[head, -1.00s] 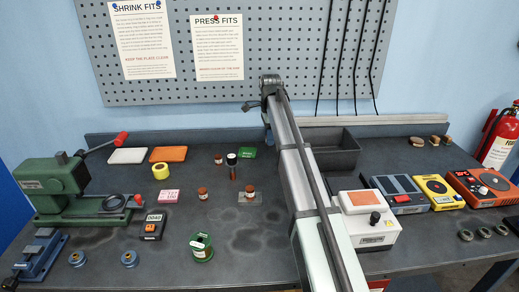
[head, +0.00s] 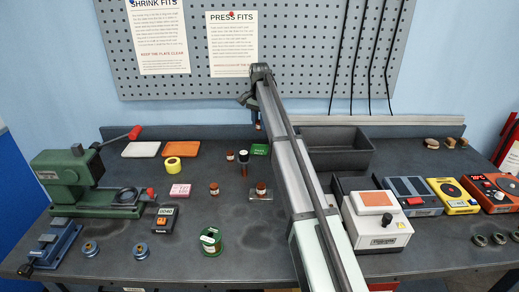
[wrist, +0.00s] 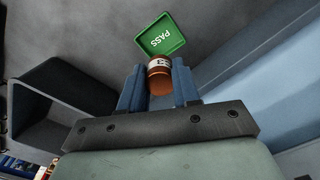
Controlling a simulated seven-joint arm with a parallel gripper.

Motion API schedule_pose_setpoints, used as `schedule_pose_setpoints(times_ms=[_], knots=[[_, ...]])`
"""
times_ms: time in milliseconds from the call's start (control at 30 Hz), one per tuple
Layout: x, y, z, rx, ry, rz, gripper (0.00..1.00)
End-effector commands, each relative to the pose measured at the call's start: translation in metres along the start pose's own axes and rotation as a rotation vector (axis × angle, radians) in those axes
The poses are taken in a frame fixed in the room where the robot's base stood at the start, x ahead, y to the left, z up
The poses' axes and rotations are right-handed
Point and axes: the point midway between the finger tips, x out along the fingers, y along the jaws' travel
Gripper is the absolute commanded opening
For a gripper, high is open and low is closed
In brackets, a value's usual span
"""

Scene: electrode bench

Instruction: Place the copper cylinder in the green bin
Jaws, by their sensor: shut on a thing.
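My gripper (wrist: 159,82) is shut on a copper cylinder (wrist: 159,85) with a white label band, its mark partly hidden. In the wrist view the cylinder sits between the two blue fingers. The small green bin (wrist: 160,34), marked PASS, lies just beyond it, and the cylinder's end overlaps the bin's near edge in the picture. In the head view the green bin (head: 260,149) lies at the back of the bench. The held cylinder (head: 257,125) shows partly above it, beside my arm; the fingers are too small there to make out.
Similar copper pieces stand nearby: one (head: 230,155) left of the bin, others (head: 214,188) and (head: 261,190) nearer the front. A dark-capped post (head: 243,158) stands close to the bin. A large dark open box (head: 335,148) is to the right; it also shows in the wrist view (wrist: 62,105).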

Motion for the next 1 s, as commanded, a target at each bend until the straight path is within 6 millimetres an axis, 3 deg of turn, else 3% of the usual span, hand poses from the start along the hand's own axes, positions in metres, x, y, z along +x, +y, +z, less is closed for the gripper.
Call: schedule_pose_setpoints(times_ms=[367, 700, 1000], knots=[[0.007, 0.0, 0.0, -0.17, 0.0, 0.0, 0.0], [0.056, 0.001, 0.001, -0.17, 0.0, 0.0, 0.0], [0.081, 0.001, 0.0, -0.169, 0.0, 0.0, 0.0]])
